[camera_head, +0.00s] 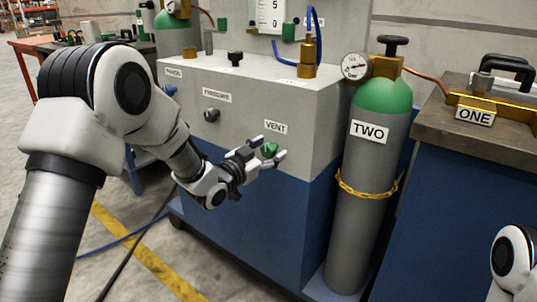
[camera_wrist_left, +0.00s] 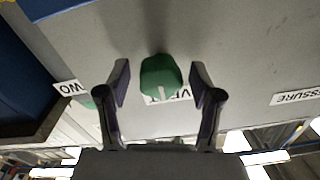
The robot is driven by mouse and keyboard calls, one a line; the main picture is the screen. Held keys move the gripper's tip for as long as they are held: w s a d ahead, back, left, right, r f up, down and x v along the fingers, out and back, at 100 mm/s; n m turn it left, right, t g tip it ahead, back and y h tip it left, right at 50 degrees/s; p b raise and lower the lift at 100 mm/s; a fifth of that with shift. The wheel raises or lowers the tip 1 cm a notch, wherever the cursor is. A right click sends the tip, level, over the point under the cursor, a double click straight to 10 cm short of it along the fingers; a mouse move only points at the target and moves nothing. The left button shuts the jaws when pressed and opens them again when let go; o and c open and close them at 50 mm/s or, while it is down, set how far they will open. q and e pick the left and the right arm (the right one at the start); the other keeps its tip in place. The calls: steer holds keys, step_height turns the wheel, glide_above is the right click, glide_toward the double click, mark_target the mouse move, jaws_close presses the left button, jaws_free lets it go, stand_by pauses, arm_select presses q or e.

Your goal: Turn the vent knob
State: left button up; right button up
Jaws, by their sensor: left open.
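The green vent knob (camera_head: 268,149) sits on the front of the grey panel, just below the "VENT" label (camera_head: 276,126). In the left wrist view the green knob (camera_wrist_left: 161,77) shows between the two fingers, with a white mark on it and the label partly hidden behind it. My left gripper (camera_head: 268,157) is open at the knob, one finger on either side; in the left wrist view the fingers (camera_wrist_left: 160,84) stand apart from it with gaps on both sides. My right gripper is not seen; only a piece of white arm shows at the lower right.
The dark pressure knob (camera_head: 211,115) sits left on the same panel. A grey gas cylinder (camera_head: 352,210) labelled "TWO", with green top and gauge (camera_head: 355,66), stands right of the panel. Open floor lies at lower left.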

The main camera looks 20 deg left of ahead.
arm_select(q)
steer(key=c, duration=1.1)
steer(key=shift+c, duration=0.2)
steer(key=shift+r, duration=0.1)
